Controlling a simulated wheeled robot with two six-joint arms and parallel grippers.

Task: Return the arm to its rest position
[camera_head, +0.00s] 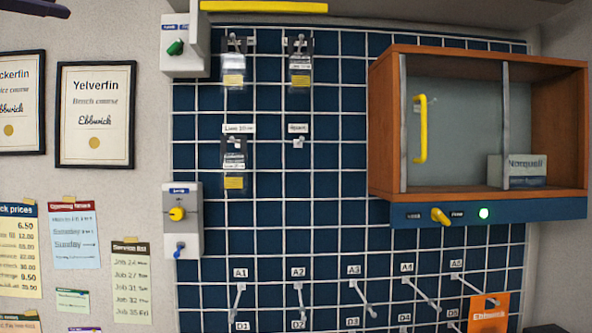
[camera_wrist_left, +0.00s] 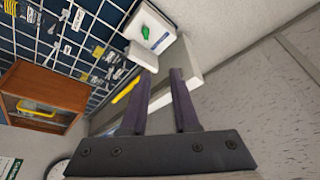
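My left gripper (camera_wrist_left: 162,74) shows in the left wrist view, its two dark fingers apart with nothing between them. The view is tilted, and the gripper hangs in front of the wall and the grid board (camera_head: 350,215). The white box with a green knob (camera_wrist_left: 148,28) lies beyond the fingertips. My right gripper is in no view.
A wooden cabinet (camera_head: 380,130) with a yellow handle (camera_head: 421,130) projects from the board; a box (camera_head: 518,170) stands inside. A yellow knob (camera_head: 440,215) and a lit green lamp (camera_head: 484,213) sit below. Packets (camera_head: 233,80), hooks (camera_head: 300,300) and a switch box (camera_head: 182,225) also project.

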